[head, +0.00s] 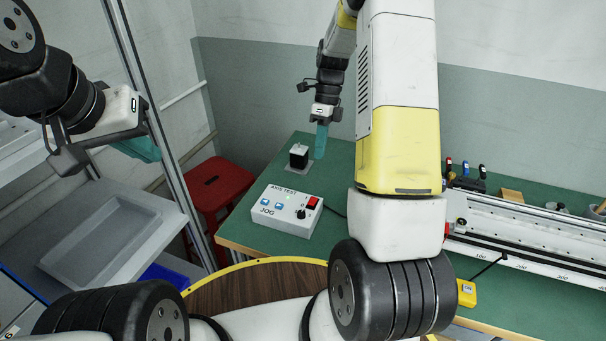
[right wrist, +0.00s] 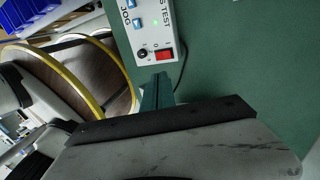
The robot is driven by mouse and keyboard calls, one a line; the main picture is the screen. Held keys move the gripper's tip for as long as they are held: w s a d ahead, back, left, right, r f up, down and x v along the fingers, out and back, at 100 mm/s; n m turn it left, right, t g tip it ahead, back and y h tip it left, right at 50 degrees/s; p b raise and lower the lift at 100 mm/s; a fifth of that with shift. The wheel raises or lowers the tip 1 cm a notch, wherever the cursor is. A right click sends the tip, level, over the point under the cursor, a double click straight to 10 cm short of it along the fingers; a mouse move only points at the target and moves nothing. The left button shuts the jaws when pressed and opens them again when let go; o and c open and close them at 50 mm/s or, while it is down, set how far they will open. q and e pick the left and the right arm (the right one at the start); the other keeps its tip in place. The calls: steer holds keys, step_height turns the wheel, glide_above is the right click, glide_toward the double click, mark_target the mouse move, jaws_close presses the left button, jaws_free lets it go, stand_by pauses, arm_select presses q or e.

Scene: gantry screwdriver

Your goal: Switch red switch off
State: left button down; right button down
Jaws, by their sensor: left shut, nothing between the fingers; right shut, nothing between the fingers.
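The white control box (head: 272,221) marked AXIS TEST and JOG sits on the green table. Its red switch (head: 313,203) is at the box's right end, and it also shows in the right wrist view (right wrist: 164,54). A small green light (right wrist: 155,22) glows on the box. My right gripper (head: 320,150) is shut and empty, above the table behind the box in the head view. In the right wrist view its teal fingertips (right wrist: 157,78) appear just below the switch, with contact not visible. My left gripper (head: 146,150) is shut and empty at the far left, away from the box.
A black knob (head: 301,214) and blue buttons (head: 278,206) are on the same box. A small black-and-white block (head: 299,155) stands behind it. A linear rail (head: 520,228) lies on the right. A red stool (head: 218,185) and grey tray (head: 95,240) are left.

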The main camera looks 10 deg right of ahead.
mark_target(312, 202)
steer(key=shift+f, duration=0.1)
steer(key=x, duration=1.4)
